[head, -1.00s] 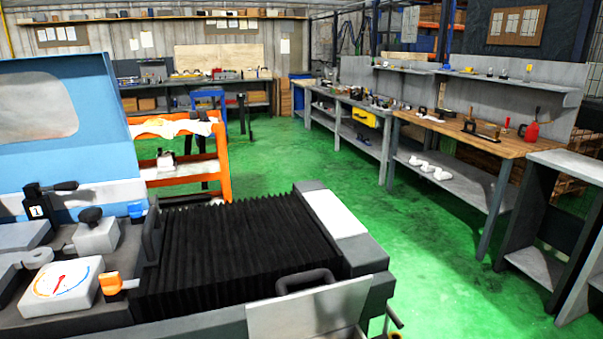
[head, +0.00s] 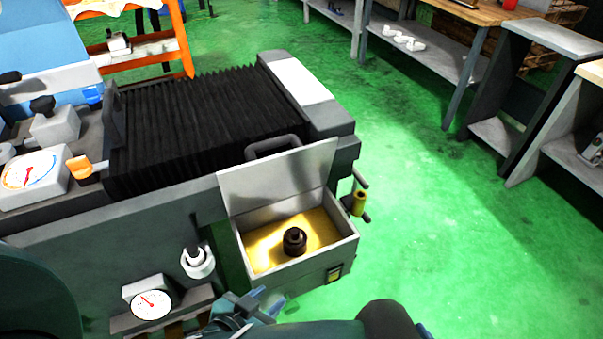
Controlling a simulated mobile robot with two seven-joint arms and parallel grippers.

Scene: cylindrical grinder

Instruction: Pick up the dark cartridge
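The dark cartridge (head: 295,241) is a small dark brown, stepped cylinder. It stands upright on the yellow floor of an open grey box (head: 345,246) on the front of the machine. The box's lid (head: 275,182) is raised at the back. My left gripper (head: 258,303) is at the bottom of the head view, below and left of the box and apart from the cartridge. It is small and partly hidden, so I cannot tell whether its fingers are open. My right gripper is not seen.
The machine's black bellows (head: 200,125) and a dark handle (head: 273,146) lie behind the lid. A dial gauge (head: 151,304) and a white fitting (head: 198,261) are left of the box. Green floor (head: 450,250) is clear to the right.

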